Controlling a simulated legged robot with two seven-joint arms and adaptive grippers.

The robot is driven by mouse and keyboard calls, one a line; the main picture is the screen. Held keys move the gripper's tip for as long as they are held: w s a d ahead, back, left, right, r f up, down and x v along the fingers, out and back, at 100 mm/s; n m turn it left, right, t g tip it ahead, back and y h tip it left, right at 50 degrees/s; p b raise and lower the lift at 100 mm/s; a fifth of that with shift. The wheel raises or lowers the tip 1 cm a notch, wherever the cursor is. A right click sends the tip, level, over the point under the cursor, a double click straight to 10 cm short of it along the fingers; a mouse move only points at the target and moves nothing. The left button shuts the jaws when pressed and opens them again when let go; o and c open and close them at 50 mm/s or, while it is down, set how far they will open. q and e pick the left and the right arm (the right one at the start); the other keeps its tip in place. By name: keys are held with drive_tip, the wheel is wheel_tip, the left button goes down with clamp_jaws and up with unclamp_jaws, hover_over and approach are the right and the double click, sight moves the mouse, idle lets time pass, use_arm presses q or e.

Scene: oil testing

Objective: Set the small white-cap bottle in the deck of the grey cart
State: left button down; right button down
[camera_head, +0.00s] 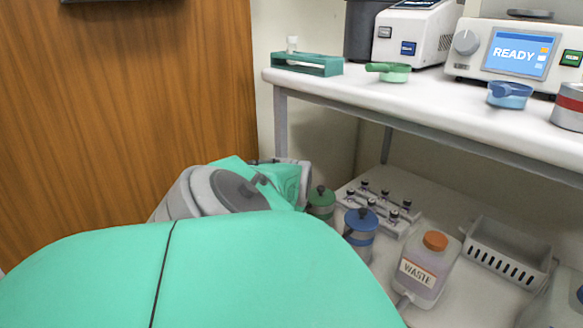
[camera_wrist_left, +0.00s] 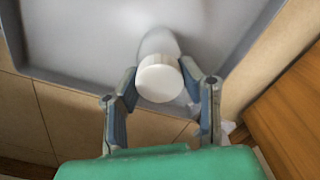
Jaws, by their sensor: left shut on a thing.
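In the left wrist view my left gripper (camera_wrist_left: 160,80) is shut around the small white-cap bottle (camera_wrist_left: 159,76), with one finger on each side of the cap. The round white cap faces the camera, and a pale body shows behind it. Behind the bottle is the grey cart deck (camera_wrist_left: 85,38) with its raised rim. The bottle is over the deck, near its edge; I cannot tell whether it touches the surface. In the head view my green arm hides the cart, bottle and left fingertips. My right gripper is in neither view.
The white bench (camera_head: 420,105) holds a green rack (camera_head: 308,65) with a small white-capped vial (camera_head: 292,46) and instruments. On the lower shelf stand a green-lidded can (camera_head: 321,203), a blue-lidded can (camera_head: 360,235), a waste bottle (camera_head: 425,272) and a grey basket (camera_head: 507,253).

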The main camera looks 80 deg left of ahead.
use_arm(q)
drive_tip(key=c, duration=1)
unclamp_jaws()
drive_tip(key=shift+c, duration=0.2)
wheel_tip(320, 180, up, 12)
drive_tip(key=p, duration=0.7)
